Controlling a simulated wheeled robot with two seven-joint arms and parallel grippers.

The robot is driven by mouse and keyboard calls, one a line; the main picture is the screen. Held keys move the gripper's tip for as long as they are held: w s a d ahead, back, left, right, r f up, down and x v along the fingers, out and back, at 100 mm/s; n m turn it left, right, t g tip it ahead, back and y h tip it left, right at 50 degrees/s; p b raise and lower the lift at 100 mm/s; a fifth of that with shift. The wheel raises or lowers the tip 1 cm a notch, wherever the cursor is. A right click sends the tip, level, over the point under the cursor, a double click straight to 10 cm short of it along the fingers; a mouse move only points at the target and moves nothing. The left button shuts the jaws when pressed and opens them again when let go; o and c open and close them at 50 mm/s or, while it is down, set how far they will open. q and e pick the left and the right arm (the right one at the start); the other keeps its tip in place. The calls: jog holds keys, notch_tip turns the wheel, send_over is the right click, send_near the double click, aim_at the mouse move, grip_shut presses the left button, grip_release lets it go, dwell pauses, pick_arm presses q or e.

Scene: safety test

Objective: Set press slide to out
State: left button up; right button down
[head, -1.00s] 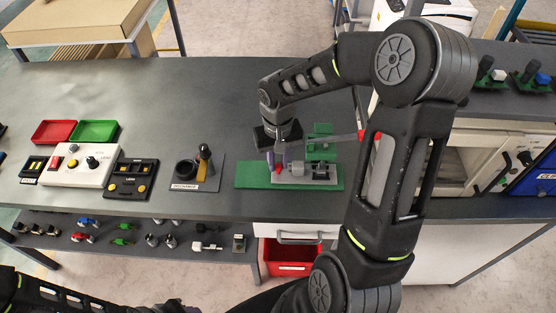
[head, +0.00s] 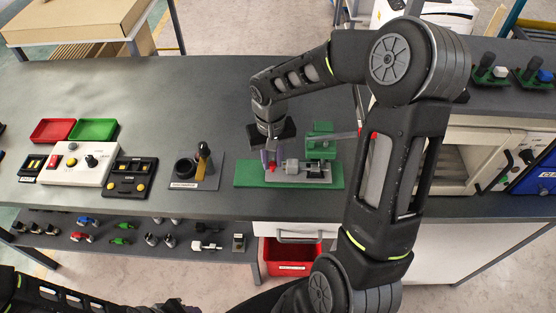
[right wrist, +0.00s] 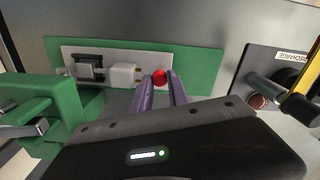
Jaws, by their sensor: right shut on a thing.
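The press stands on a green base plate (head: 250,174), with a green press frame (head: 320,146) at its back right. The press slide is a light grey block (head: 291,165) with a red knob (head: 271,169) on its left end; it lies on a grey plate. My right gripper (head: 269,157) comes down from above and is shut on the red knob. In the right wrist view, the red knob (right wrist: 159,77) shows between the purple fingertips (right wrist: 160,88), beside the pale slide block (right wrist: 125,75). My left gripper is not seen.
Control boxes (head: 80,163) and red and green trays (head: 95,130) are further left. The table behind the press is clear.

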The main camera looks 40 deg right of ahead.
jog(key=w+a, duration=0.1)
jog(key=a, duration=0.1)
jog(key=w+a+b, duration=0.1)
jog(key=w+a, duration=0.1)
jog(key=w+a+b, duration=0.1)
jog(key=w+a, duration=0.1)
jog(key=shift+w+a, duration=0.15)
jog(key=shift+a, duration=0.2)
jog(key=shift+a+r, duration=0.15)
jog(key=c, duration=1.5)
grip_release()
jog(key=shift+w+a, duration=0.15)
jog(key=shift+c, duration=0.2)
notch_tip(320, 180, up, 8)
jog(key=b, duration=0.1)
jog(key=shift+f, duration=0.2)
